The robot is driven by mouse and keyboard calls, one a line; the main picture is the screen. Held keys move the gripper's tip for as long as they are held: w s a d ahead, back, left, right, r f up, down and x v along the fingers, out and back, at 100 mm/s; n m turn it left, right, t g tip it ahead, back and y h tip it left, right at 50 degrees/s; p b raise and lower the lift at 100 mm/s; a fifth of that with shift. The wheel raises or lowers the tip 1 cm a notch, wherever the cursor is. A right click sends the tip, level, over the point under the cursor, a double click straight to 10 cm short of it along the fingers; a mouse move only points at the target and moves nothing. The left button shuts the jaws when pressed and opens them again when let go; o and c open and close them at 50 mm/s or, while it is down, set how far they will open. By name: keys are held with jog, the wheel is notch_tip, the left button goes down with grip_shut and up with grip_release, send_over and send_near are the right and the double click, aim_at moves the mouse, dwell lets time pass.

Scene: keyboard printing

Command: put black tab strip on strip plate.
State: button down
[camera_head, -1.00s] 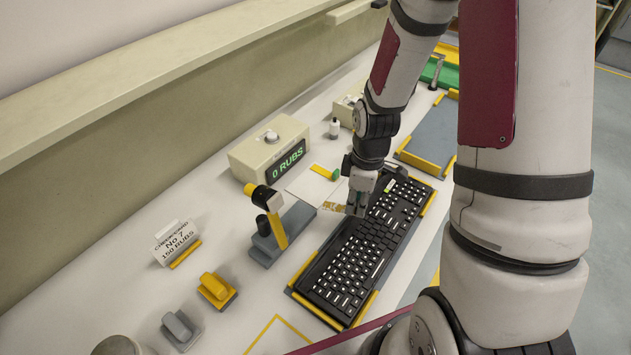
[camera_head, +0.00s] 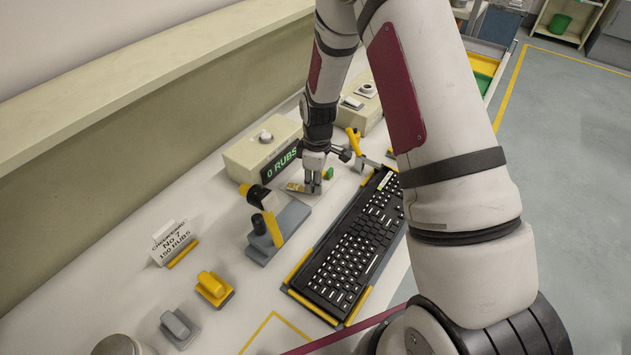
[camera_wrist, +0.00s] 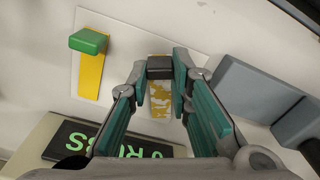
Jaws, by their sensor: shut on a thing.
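My gripper (camera_head: 312,187) is shut on the black tab strip (camera_wrist: 160,100). The black tab (camera_wrist: 160,67) sits between the fingertips in the wrist view (camera_wrist: 161,76). The strip is pale with worn yellow patches, and its patterned end also shows left of the fingers in the head view (camera_head: 294,187). The strip is over the white strip plate (camera_wrist: 132,45), alongside a yellow strip (camera_wrist: 91,76) with a green tab (camera_wrist: 88,41). I cannot tell whether the held strip touches the plate. My gripper hides much of the plate in the head view.
A beige counter box (camera_head: 245,157) reading "0 RUBS" stands close behind my gripper. A grey stand with a yellow post (camera_head: 273,230) is to the left. The black keyboard (camera_head: 347,250) lies in front. A yellow-handled tool (camera_head: 354,140) is just right of my gripper.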

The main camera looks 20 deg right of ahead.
jog(key=shift+f, duration=0.15)
jog(key=c, duration=1.5)
grip_release()
jog(key=shift+o, duration=0.2)
jog(key=s+r+m+t+b, duration=0.1)
jog(key=s+r, duration=0.1)
jog(key=r, duration=0.9)
jog(key=s+r+m+b, duration=0.1)
jog(key=s+r, duration=0.1)
jog(key=r, duration=0.9)
jog(key=s+a+r+m+t, duration=0.1)
jog(key=s+r+m+t, duration=0.1)
jog(key=s+r+m, duration=0.2)
jog(key=s+a+r+m+t, duration=0.1)
jog(key=s+r+m, duration=0.4)
jog(key=s+r, duration=0.5)
jog(key=s+t, duration=0.1)
jog(key=s, duration=0.6)
jog(key=shift+s, duration=0.15)
